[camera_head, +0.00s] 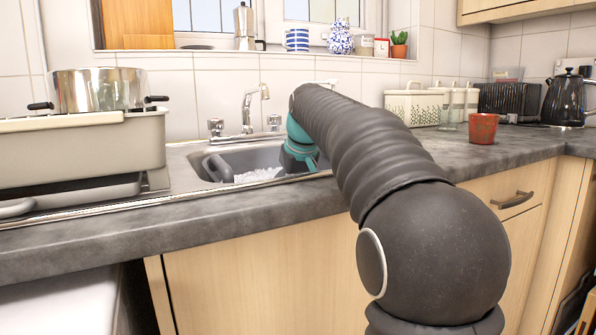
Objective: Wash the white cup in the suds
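White suds (258,175) show in the grey sink (234,159), along its front part. My arm reaches over the counter, and its teal wrist part is at the right end of the sink. I see no white cup in the sink or on the counter; the right part of the sink is hidden by my arm.
A chrome tap (248,108) stands behind the sink. At left, a steel pot (98,90) stands on a cream basin (80,145) beside the sink. A rust-red cup (482,128), canisters (414,107) and a black kettle (566,100) stand on the right counter.

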